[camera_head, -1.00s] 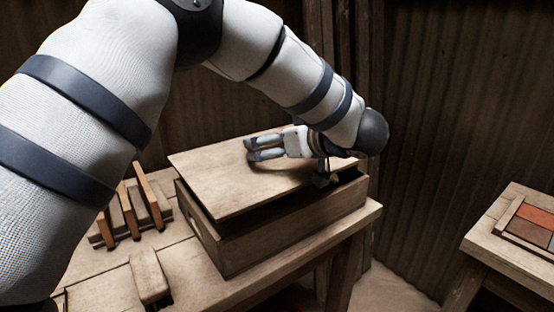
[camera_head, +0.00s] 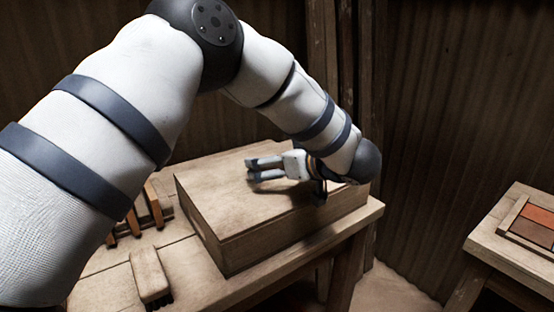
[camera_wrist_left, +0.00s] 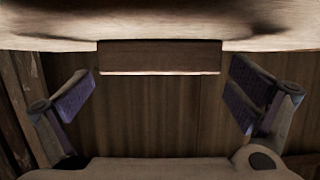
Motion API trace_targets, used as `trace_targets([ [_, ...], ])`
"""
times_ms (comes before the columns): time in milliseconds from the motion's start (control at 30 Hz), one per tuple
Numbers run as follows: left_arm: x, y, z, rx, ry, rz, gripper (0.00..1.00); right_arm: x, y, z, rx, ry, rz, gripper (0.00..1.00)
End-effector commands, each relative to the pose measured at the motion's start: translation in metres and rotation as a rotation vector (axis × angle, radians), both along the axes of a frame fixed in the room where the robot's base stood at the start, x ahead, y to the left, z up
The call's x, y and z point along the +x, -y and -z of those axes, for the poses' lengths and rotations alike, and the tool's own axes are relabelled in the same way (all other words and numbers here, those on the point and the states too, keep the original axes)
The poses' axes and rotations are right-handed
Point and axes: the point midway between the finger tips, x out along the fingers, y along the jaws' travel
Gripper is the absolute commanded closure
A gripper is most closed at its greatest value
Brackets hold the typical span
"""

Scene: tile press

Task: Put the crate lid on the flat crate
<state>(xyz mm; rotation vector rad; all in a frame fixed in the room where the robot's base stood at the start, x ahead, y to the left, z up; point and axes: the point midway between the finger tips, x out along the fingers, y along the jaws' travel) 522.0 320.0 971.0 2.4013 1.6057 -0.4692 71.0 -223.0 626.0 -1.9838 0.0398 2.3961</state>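The crate lid (camera_head: 215,192) is a flat wooden panel lying level on top of the flat crate (camera_head: 285,232), a low wooden box on the table. In the head view their edges look lined up, with no clear gap. My left gripper (camera_head: 250,168) lies low over the lid, with its fingers pointing left. In the left wrist view its fingers (camera_wrist_left: 162,85) are wide apart. A wooden block (camera_wrist_left: 160,57) shows between them against the pale wood surface, touching neither finger; it may be part of the lid. My right gripper is in neither view.
A brush (camera_head: 150,276) lies on the table (camera_head: 196,285) in front of the crate. A wooden rack (camera_head: 150,212) is partly hidden behind my left arm. A second table (camera_head: 490,245) with coloured tiles (camera_head: 535,225) stands at the right, across a floor gap.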

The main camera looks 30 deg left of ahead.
Motion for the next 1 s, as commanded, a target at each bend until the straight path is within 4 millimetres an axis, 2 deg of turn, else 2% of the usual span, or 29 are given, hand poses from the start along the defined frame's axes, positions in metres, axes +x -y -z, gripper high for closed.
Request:
trace_targets([
  [200,0.000,0.000,-0.001,-0.001,0.000,0.000,0.00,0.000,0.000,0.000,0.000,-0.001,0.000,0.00],
  [300,0.000,0.001,-0.012,-0.001,0.002,0.000,0.00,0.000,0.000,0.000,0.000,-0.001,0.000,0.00],
  [600,-0.029,0.073,-0.043,0.000,0.001,0.003,0.00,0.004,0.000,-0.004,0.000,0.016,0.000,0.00],
  [700,-0.036,0.090,-0.050,0.000,0.001,0.002,0.00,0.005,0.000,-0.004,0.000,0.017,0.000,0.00],
  [833,-0.041,0.101,-0.054,0.000,-0.002,0.001,0.00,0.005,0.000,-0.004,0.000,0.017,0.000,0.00],
  [1000,-0.043,0.103,-0.055,-0.001,-0.003,0.000,0.00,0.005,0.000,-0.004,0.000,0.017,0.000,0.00],
])
